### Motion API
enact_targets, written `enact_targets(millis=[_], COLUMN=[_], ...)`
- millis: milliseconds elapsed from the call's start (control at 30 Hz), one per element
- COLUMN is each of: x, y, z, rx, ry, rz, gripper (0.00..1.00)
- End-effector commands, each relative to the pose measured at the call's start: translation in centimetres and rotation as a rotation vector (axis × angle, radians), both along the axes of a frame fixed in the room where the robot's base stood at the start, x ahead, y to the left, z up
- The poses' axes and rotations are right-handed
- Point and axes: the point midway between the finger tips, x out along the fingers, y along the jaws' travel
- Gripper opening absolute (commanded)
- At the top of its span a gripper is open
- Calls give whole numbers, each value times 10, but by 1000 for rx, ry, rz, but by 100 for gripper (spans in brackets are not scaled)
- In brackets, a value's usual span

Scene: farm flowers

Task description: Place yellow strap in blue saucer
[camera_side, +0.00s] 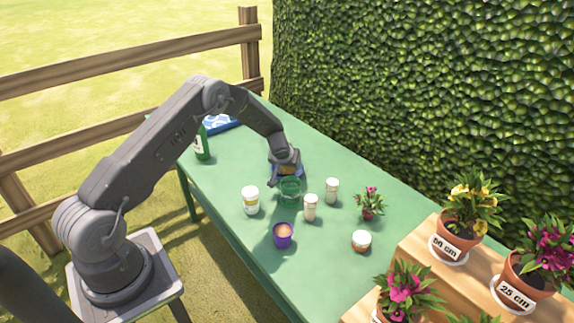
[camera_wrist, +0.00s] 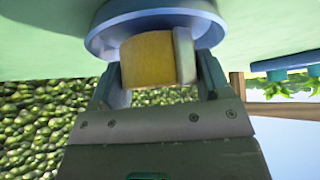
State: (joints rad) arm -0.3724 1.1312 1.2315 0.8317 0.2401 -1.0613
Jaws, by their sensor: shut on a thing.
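In the wrist view, the yellow strap (camera_wrist: 147,58) is a rolled yellow band with a pale grey piece at its right side. My gripper (camera_wrist: 157,80) is shut on it, one finger on each side. The blue saucer (camera_wrist: 118,32) is right behind the strap in that view, and the strap overlaps its rim. I cannot tell whether they touch. In the side view, my gripper (camera_side: 287,166) is low over the green table, with a bit of yellow between its fingers. The blue saucer (camera_side: 300,174) shows partly beneath it, mostly hidden.
A white jar (camera_side: 250,200), two shakers (camera_side: 311,207), a purple cup (camera_side: 283,235) and a small jar (camera_side: 361,241) stand nearby. A green bottle (camera_side: 202,142) and blue-white item (camera_side: 222,124) are at the back.

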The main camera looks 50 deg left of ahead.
Motion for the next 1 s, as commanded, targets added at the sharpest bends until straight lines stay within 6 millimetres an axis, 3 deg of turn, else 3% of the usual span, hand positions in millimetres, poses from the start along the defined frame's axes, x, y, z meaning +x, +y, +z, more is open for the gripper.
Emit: enact_targets(millis=[467, 500, 567, 833, 1000], x=[0, 0, 0, 0, -5], y=[0, 0, 0, 0, -5], z=[-11, -11, -11, -9, 5], rx=[1, 0, 0, 1, 1], ry=[-2, -1, -1, -2, -3], rz=[-1, -1, -1, -1, 0], gripper=[37, 74, 80, 81, 81])
